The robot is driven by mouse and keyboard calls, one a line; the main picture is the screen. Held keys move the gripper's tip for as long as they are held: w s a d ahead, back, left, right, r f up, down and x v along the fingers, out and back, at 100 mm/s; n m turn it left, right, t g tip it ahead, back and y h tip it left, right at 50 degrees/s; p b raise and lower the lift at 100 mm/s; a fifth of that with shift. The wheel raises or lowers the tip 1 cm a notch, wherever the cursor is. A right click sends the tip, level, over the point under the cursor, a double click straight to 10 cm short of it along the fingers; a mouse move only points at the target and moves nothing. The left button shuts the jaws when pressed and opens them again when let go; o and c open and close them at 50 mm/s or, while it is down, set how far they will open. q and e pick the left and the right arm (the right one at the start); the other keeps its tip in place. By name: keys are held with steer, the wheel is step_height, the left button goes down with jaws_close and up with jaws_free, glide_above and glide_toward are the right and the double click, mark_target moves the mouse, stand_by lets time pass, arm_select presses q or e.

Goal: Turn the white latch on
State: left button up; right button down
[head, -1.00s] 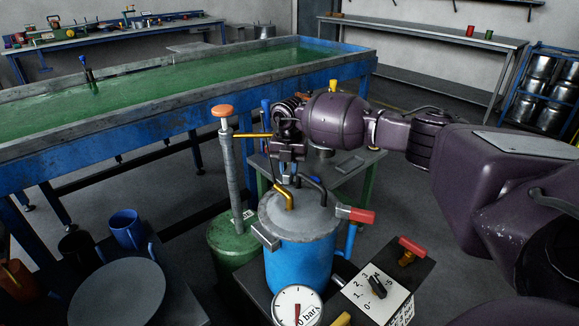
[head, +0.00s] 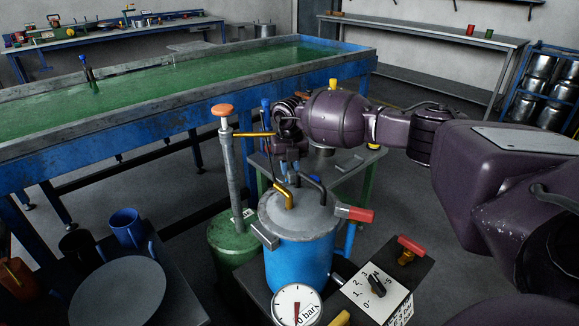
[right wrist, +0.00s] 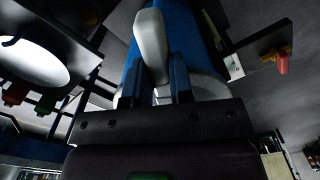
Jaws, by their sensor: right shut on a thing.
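The blue pot (head: 300,262) with a grey lid (head: 310,215) stands in front of me in the head view. A pale grey-white latch (right wrist: 152,42) shows in the right wrist view, upright between my fingers, against the pot's blue side. My right gripper (right wrist: 155,84) is shut on this latch. In the head view my right gripper (head: 281,172) is at the far side of the lid, and its fingertips and the latch are hard to make out there. A grey clamp (head: 265,236) and a red-handled clamp (head: 356,214) sit on the lid's rim. My left gripper is not in view.
A pressure gauge (head: 297,305), a numbered dial plate (head: 376,293) and a red lever (head: 411,246) are at the pot's front right. A grey post with an orange cap (head: 222,110) stands close left of my gripper. A blue mug (head: 126,227) is farther left.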

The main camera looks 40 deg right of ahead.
mark_target(290, 167)
steer(key=c, duration=1.1)
jaws_free()
steer(key=shift+o, duration=0.5)
steer(key=shift+r, duration=0.35)
step_height(290, 167, up, 8)
steer(key=shift+r+p, duration=0.15)
steer(key=shift+p, duration=0.55)
steer(key=shift+r, duration=0.9)
